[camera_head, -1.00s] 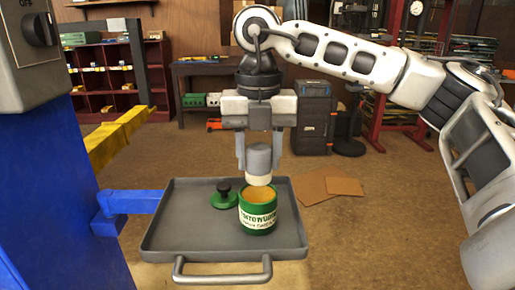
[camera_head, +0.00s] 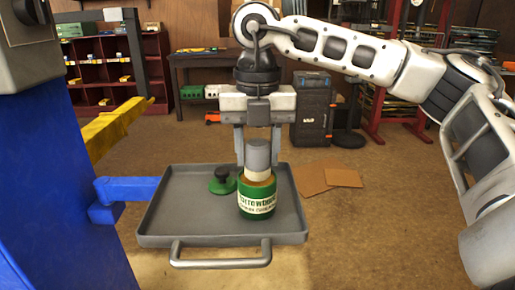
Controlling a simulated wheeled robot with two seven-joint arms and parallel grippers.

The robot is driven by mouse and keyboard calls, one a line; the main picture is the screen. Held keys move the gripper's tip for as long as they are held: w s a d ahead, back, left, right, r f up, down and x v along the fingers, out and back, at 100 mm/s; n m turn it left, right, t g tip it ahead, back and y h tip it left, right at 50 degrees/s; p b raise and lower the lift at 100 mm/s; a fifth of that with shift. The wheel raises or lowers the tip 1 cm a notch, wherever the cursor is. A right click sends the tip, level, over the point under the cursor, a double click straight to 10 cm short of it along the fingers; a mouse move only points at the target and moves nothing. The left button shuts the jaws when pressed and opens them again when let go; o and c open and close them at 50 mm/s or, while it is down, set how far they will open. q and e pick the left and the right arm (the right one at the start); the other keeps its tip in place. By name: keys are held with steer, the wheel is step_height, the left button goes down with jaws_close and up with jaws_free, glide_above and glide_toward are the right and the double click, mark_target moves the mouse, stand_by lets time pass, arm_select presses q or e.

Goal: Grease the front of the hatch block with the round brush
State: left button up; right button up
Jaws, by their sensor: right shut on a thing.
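My right gripper (camera_head: 258,145) is shut on the round brush (camera_head: 258,156), which has a grey cylindrical body and a pale lower end. It points straight down. The brush's lower end is at the mouth of the green grease tin (camera_head: 257,200), and its tip is hidden by the tin's rim. The tin stands upright on the grey tray (camera_head: 180,210). A green lid with a black knob (camera_head: 222,180) lies on the tray to the left of the tin. I cannot make out the hatch block in this view. My left gripper is not in view.
A blue post (camera_head: 60,170) on the left carries the tray by a blue arm (camera_head: 138,189). A yellow bar (camera_head: 115,128) juts out behind it. Flat cardboard (camera_head: 325,176) lies on the floor behind the tray. Shelves and a workbench stand farther back.

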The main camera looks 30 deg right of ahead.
mark_target(258, 141)
steer(key=shift+f+b, duration=0.5)
steer(key=shift+f, duration=0.1)
stand_by(1.3)
steer(key=shift+r, duration=0.1)
steer(key=shift+r+p, duration=2.65)
steer(key=shift+r, duration=0.85)
steer(key=shift+f, duration=0.1)
